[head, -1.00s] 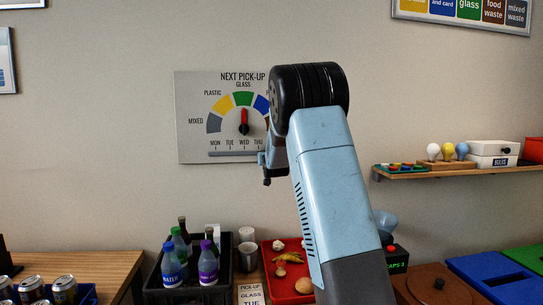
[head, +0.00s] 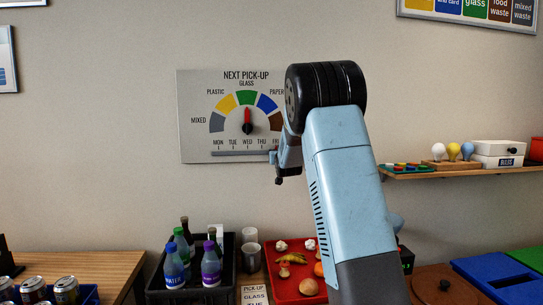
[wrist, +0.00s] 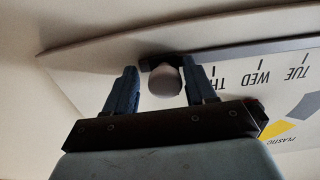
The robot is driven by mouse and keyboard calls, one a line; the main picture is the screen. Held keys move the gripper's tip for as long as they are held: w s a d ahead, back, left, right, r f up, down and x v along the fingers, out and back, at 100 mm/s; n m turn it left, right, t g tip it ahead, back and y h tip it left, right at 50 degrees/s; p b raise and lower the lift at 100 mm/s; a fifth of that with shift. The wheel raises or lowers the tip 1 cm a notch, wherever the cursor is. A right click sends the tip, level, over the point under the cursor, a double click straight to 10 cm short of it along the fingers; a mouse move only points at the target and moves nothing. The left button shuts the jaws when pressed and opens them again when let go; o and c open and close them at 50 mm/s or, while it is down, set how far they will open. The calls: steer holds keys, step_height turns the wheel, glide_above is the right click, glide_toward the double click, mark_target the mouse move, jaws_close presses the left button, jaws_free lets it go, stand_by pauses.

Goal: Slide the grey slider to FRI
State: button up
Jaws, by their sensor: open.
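The pick-up board (head: 200,90) hangs on the wall with a dial and a day rail (head: 235,153) along its bottom, marked MON to FRI. In the wrist view, the grey slider (wrist: 165,80) shows as a rounded knob on a dark base. My gripper (wrist: 160,88) is open, one finger on each side of the knob, with visible gaps. TUE and WED read upside down to its right, and THU is partly covered. FRI is hidden there, so the slider's exact day is unclear. In the head view, my gripper (head: 277,163) is at the rail's right end, hiding the slider.
A wall shelf (head: 420,173) with bulbs and a white box is to the right. Below stand a black crate of bottles (head: 190,295), a red tray (head: 282,292) and a blue bin (head: 485,270). The wall left of the board's rail is clear.

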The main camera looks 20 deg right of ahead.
steer(key=shift+a, duration=0.1)
steer(key=s+a, duration=0.2)
steer(key=s, duration=1.1)
steer(key=shift+s+a, duration=0.25)
steer(key=shift+a, duration=0.05)
steer(key=shift+f, duration=0.1)
steer(key=s+a+f+g+y, duration=0.1)
steer(key=s+a+g, duration=0.3)
steer(key=s, duration=1.1)
steer(key=s+a+f+n+g+y, duration=0.1)
steer(key=s+a+g, duration=0.3)
steer(key=s, duration=1.1)
steer(key=s+a+f+n+g+y, duration=0.1)
steer(key=s+a+f+g, duration=0.2)
steer(key=s, duration=1.2)
steer(key=shift+s+a+f+g, duration=0.25)
steer(key=shift+a+f+g, duration=0.05)
steer(key=shift+a+g, duration=0.2)
